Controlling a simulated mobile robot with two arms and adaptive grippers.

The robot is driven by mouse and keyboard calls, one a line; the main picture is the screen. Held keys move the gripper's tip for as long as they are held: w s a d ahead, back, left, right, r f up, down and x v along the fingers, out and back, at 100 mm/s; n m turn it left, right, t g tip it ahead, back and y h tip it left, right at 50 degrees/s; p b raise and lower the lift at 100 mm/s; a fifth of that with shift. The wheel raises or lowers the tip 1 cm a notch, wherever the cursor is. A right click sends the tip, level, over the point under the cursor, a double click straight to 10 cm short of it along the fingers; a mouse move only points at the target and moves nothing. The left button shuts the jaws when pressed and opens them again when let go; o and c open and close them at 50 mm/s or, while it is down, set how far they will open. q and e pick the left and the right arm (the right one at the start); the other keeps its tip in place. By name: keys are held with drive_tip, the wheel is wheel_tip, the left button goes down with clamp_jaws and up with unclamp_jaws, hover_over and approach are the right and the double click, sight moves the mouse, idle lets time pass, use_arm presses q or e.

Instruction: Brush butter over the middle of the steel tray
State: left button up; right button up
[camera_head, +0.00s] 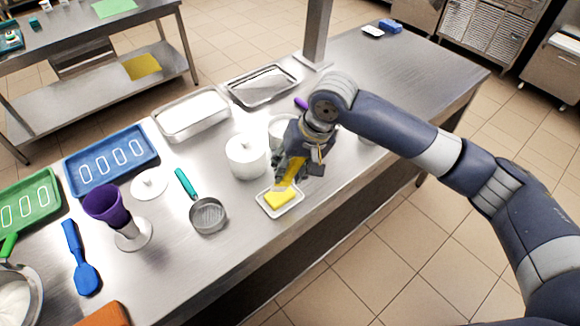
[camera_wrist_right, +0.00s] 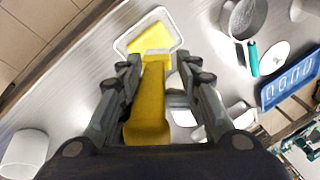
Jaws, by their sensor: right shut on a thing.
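My right gripper (camera_head: 296,168) is shut on a yellow brush (camera_head: 291,177). In the right wrist view the brush (camera_wrist_right: 150,100) runs between the two fingers (camera_wrist_right: 152,80) toward a small white dish. The dish (camera_head: 297,205) holds a yellow block of butter (camera_head: 279,200). The brush's far end is at the butter; I cannot tell whether it touches. A steel tray (camera_head: 238,90) lies at the back of the table, with a pale tray (camera_head: 190,133) to its left. My left gripper is not in view.
A white lidded pot (camera_head: 245,158) stands just left of the gripper. A post (camera_head: 316,35) rises behind the steel tray.

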drive_tip(key=shift+f, duration=0.5)
idle(0.3)
drive_tip(key=shift+s+f+p, duration=0.15)
drive_tip(key=shift+f+p, duration=0.05)
drive_tip(key=shift+p, duration=0.35)
idle(2.3)
drive_tip(key=r+p, duration=0.5)
drive_tip(key=p, duration=0.1)
drive_tip(key=shift+w+r, duration=0.2)
drive_tip(key=shift+r+p, duration=0.85)
drive_tip(key=shift+r, duration=0.15)
drive_tip(key=shift+d+f, duration=0.1)
drive_tip(key=shift+f, duration=0.05)
